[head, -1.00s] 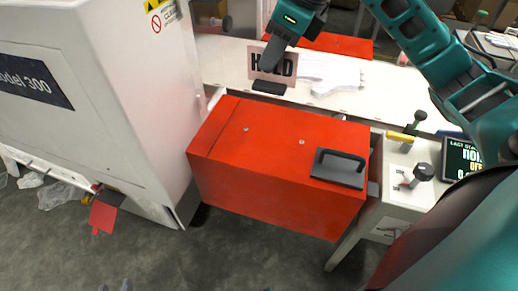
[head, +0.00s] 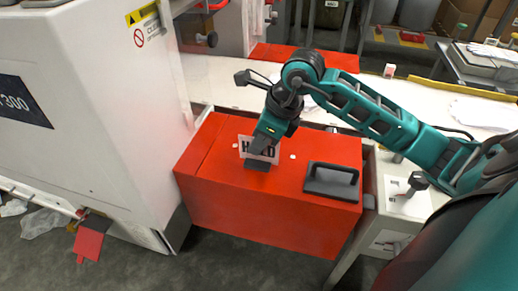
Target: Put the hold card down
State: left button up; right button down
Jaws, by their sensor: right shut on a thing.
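The hold card (head: 247,149) is a small white sign with black letters, of which "H" and "D" show, on a dark base (head: 257,165). My right gripper (head: 263,145) reaches down from above and is shut on the card, covering its middle letters. The card is upright, over the left middle part of the top of the red cover (head: 325,150). Whether its base touches the cover or hangs just above it, I cannot tell. My left gripper is not in view.
A black handle (head: 331,181) stands on the red cover, right of the card. A tall white machine (head: 95,110) rises close on the left. Behind lies the pale work table (head: 225,85). The cover's front part is clear.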

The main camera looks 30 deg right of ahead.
jog(key=shift+f, duration=1.15)
jog(key=shift+f+b, duration=0.2)
jog(key=shift+b, duration=0.1)
jog(key=c, duration=1.2)
grip_release()
jog(key=shift+r, duration=0.1)
